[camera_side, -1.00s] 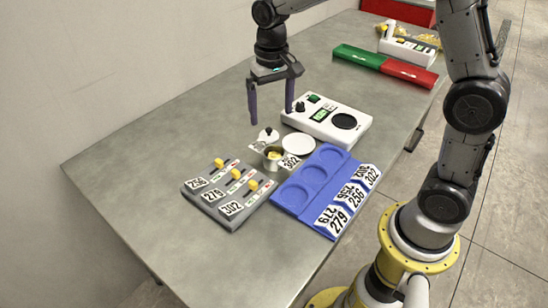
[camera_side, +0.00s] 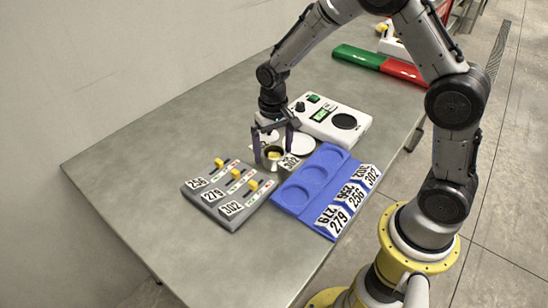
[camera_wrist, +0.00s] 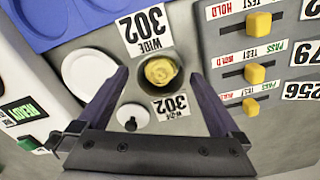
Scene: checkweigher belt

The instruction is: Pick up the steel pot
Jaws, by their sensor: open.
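The steel pot (camera_side: 270,164) stands upright on the table, a small open cylinder with something yellow inside. In the wrist view the pot (camera_wrist: 173,84) is seen from above, between my fingers near their tips. My gripper (camera_side: 272,153) is open and points down, with one dark finger on each side of the pot. In the wrist view there is a visible gap between each finger of my gripper (camera_wrist: 160,77) and the pot. I cannot tell exactly how low the fingertips are against the pot's wall.
A round lid with a black knob (camera_wrist: 131,118) and a white plate (camera_side: 301,146) lie close by. A blue tray (camera_side: 318,170) with number cards is right of the pot. A grey slider panel (camera_side: 226,200) is in front, left. A white scale (camera_side: 328,120) stands behind.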

